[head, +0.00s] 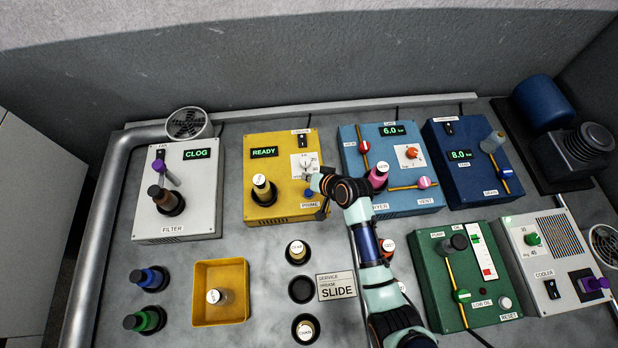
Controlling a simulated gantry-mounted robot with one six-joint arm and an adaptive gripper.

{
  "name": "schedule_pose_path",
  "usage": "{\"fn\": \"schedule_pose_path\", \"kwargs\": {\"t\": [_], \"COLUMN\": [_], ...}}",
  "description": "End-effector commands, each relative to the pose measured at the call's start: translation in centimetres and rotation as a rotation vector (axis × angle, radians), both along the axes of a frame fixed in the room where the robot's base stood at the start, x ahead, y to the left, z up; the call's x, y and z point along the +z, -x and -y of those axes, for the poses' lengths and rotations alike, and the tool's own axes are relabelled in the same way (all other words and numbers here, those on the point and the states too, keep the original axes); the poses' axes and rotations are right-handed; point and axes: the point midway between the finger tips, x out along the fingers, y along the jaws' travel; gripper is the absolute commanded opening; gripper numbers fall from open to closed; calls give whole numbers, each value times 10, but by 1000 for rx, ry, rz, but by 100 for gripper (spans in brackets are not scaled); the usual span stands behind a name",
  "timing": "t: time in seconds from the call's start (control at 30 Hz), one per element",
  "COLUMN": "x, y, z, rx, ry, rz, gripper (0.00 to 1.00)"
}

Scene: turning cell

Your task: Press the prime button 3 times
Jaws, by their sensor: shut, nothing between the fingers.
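The yellow unit (263,218) stands left of the middle at the back of the bench, and its green display reads READY. The blue prime button (309,192) is at the unit's right front, just above the PRIME label (311,205). My gripper (321,209) is shut and empty, at the unit's right edge, just right of the button and label. The gripper partly covers this corner. I cannot tell whether a fingertip touches the button.
A white knob (305,166) sits behind the button, and a bottle (262,188) stands on the unit's left. The blue dryer unit (410,202) stands close right of my gripper. Capped bottles and a yellow tray (221,321) lie in front.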

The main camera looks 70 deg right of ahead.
Motion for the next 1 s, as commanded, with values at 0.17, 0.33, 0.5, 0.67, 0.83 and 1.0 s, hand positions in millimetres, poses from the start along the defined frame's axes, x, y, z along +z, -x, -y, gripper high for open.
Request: {"fn": "schedule_pose_path", "kwargs": {"t": [0.17,0.33,0.5,0.67,0.83,1.0], "x": [-3,-3,-8,-22,-46,-71], "y": [7,7,7,7,7,7], "z": [6,5,5,5,5,5], "rx": [-25,-23,-21,-21,-21,-22], "ry": [-15,-14,-13,-13,-13,-13], "rz": [4,3,3,3,3,2], "gripper": [0,0,0,0,0,0]}}
